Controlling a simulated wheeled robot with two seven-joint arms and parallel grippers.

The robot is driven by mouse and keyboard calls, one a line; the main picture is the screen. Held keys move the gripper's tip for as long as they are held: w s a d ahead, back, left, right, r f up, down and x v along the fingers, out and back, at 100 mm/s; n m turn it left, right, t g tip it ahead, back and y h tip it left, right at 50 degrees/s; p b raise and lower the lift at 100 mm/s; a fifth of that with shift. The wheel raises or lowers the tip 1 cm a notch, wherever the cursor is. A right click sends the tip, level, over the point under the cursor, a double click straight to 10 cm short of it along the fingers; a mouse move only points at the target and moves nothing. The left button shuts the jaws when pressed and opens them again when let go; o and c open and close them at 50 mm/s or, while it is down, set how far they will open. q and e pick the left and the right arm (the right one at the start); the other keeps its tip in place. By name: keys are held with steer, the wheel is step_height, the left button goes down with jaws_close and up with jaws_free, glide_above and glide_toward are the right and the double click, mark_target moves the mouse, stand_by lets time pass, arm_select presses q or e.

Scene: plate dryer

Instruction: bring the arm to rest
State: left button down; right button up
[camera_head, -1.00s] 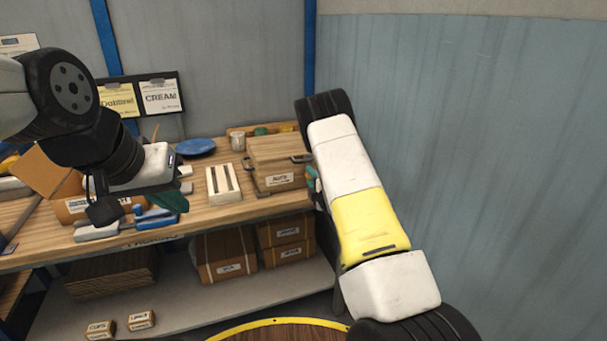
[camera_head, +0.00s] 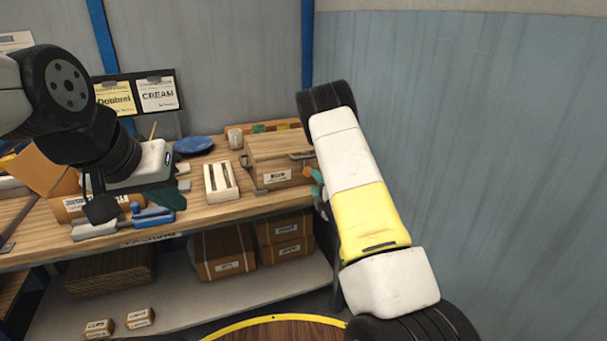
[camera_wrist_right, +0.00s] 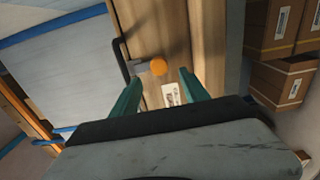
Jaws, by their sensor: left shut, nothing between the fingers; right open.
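My right arm (camera_head: 350,180), white and yellow with black joints, reaches up from the bottom right in the head view. Its gripper is mostly hidden behind the arm; a teal fingertip shows at its left edge. In the right wrist view the right gripper (camera_wrist_right: 160,90) is open, its two teal fingers apart with nothing held between them. The wooden bench surface lies beyond them. My left gripper (camera_head: 168,196) is over the bench's left part in the head view, shut and empty, partly hidden by its wrist.
The wooden bench (camera_head: 250,210) holds a white slotted rack (camera_head: 220,182), a blue plate (camera_head: 193,145), a grey cup (camera_head: 234,138) and a wooden box (camera_head: 278,157) near my right gripper. Cartons (camera_head: 223,252) sit on the shelf below. A blue-grey wall (camera_head: 470,150) stands at right.

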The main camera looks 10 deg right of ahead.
steer(key=shift+s+d, duration=0.15)
steer(key=shift+s, duration=0.55)
steer(key=shift+r, duration=0.1)
steer(key=s+d+r+m+g+h, duration=0.1)
steer(key=s+r+m+g+h, duration=0.2)
steer(key=r+m, duration=0.5)
steer(key=s+d+r+m+g, duration=0.1)
steer(key=s+r+m+g, duration=0.1)
steer(key=s+r+m, duration=0.6)
steer(key=s+a+r+m+g, duration=0.1)
steer(key=s+r+g, duration=0.1)
steer(key=s, duration=0.6)
steer(key=s+a+r+m+g+y, duration=0.1)
steer(key=s+a+r+g, duration=0.1)
steer(key=s, duration=0.7)
steer(key=s+a+r+m+g, duration=0.2)
steer(key=s+r, duration=0.2)
steer(key=s, duration=0.5)
